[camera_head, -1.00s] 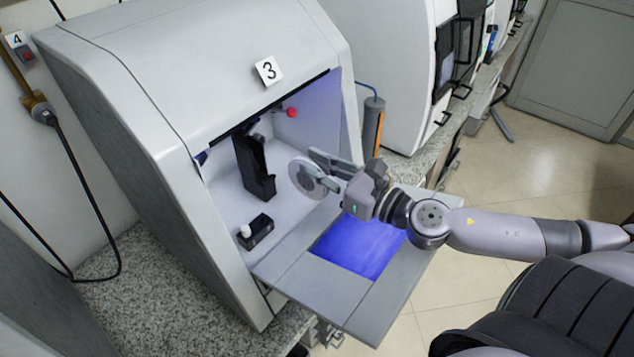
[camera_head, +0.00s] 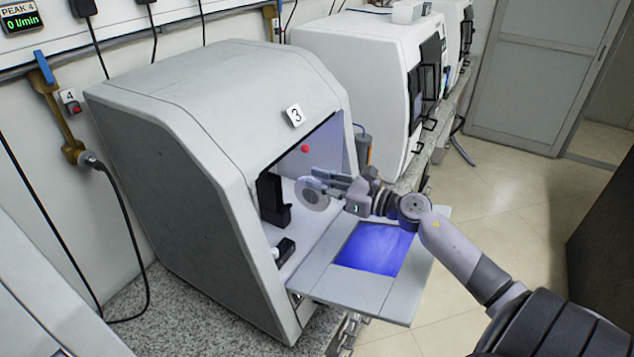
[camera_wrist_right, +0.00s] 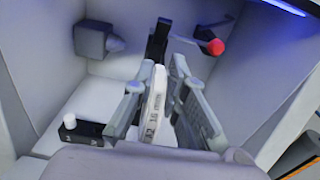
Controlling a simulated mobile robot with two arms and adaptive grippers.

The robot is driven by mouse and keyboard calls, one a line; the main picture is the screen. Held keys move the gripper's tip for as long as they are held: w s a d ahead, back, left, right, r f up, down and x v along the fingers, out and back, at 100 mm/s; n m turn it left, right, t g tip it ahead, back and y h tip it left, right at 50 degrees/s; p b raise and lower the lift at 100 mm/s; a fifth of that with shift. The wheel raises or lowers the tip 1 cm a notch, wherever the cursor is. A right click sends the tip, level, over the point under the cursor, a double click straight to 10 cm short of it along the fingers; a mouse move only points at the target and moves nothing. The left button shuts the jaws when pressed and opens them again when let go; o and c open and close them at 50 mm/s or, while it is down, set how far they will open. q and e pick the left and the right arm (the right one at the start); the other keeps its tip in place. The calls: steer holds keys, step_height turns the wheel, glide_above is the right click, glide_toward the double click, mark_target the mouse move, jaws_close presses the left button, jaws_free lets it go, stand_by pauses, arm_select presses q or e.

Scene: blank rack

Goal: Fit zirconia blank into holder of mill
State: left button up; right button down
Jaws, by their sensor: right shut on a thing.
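The zirconia blank (camera_head: 311,194) is a pale disc, held upright at the open front of mill 3 (camera_head: 215,150). My right gripper (camera_head: 322,183) is shut on it. In the right wrist view the blank (camera_wrist_right: 154,108) shows edge-on between the two fingers (camera_wrist_right: 157,100), with printed markings on its rim. The black holder (camera_head: 272,200) stands inside the mill, left of the blank and apart from it in the head view. In the wrist view a dark upright part (camera_wrist_right: 158,40) shows beyond the blank. My left gripper is not in view.
The mill's front flap (camera_head: 375,250) is folded down, with a blue-lit window. A small black block with a white knob (camera_head: 283,252) sits on the chamber floor. A red knob (camera_head: 305,149) is on the chamber wall. Another white machine (camera_head: 370,80) stands behind.

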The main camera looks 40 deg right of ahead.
mark_target(300, 180)
steer(key=shift+d, duration=0.1)
steer(key=shift+w+a+f+b, duration=0.1)
steer(key=shift+w+a+b, duration=0.3)
steer(key=shift+w, duration=0.15)
steer(key=shift+w+a+f+b, duration=0.15)
steer(key=shift+w+a+f, duration=0.1)
steer(key=shift+w, duration=0.35)
steer(key=shift+w+a+f+b, duration=0.15)
steer(key=shift+w+f, duration=0.05)
steer(key=shift+w, duration=0.35)
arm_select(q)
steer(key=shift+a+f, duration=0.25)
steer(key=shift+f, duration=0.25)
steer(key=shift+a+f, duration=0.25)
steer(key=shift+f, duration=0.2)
arm_select(e)
steer(key=shift+f+x, duration=0.2)
steer(key=shift+x, duration=0.75)
arm_select(q)
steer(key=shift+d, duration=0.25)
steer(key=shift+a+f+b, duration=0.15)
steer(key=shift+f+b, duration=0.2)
steer(key=shift+b, duration=0.25)
